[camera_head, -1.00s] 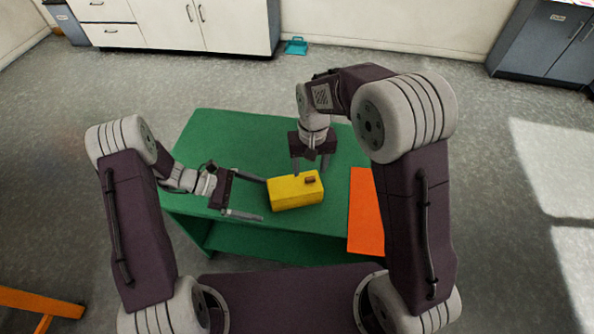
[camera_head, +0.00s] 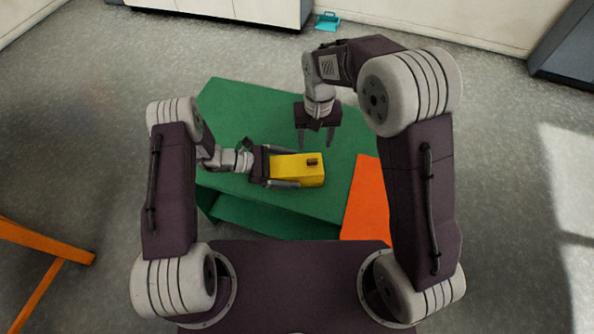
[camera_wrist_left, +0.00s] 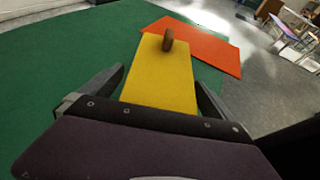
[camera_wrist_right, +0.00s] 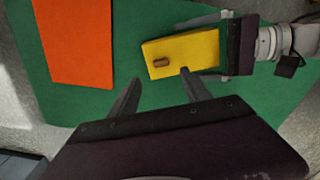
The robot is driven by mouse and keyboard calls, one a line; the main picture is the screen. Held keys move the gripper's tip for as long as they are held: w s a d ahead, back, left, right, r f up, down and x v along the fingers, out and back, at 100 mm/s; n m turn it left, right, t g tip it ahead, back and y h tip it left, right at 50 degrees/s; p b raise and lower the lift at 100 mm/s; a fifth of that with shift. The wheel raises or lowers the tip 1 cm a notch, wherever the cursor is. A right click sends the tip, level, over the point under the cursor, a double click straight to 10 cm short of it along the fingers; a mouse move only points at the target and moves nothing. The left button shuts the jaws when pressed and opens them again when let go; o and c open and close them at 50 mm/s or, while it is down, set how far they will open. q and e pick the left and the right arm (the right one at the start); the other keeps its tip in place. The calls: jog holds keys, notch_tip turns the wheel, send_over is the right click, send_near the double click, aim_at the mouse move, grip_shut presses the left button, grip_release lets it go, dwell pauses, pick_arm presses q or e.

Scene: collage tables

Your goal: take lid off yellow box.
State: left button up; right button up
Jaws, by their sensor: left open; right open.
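The yellow box (camera_head: 296,171) stands on the green table with a small brown knob (camera_head: 312,162) on its top, near its right end. The seam of its lid is too small to tell. My left gripper (camera_head: 285,168) is open, with its fingers on either side of the box's left part; in the left wrist view the box (camera_wrist_left: 160,80) lies between them. I cannot tell whether they touch it. My right gripper (camera_head: 314,140) is open and empty, pointing down just behind the box. In the right wrist view the knob (camera_wrist_right: 160,62) lies beyond its fingertips.
The green table (camera_head: 240,105) has free room at the back and left. An orange sheet (camera_head: 367,205) lies on its right side. An orange piece of furniture (camera_head: 40,245) stands on the floor at the lower left.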

aim_at(312, 160)
pick_arm(q)
jog(key=shift+d+f, duration=0.3)
jog(key=shift+d, duration=0.2)
pick_arm(e)
jog(key=shift+a, duration=0.15)
pick_arm(q)
jog(key=c, duration=2.1)
pick_arm(e)
notch_tip(312, 160, down, 9)
jog(key=shift+r, duration=0.15)
jog(key=shift+c, duration=0.3)
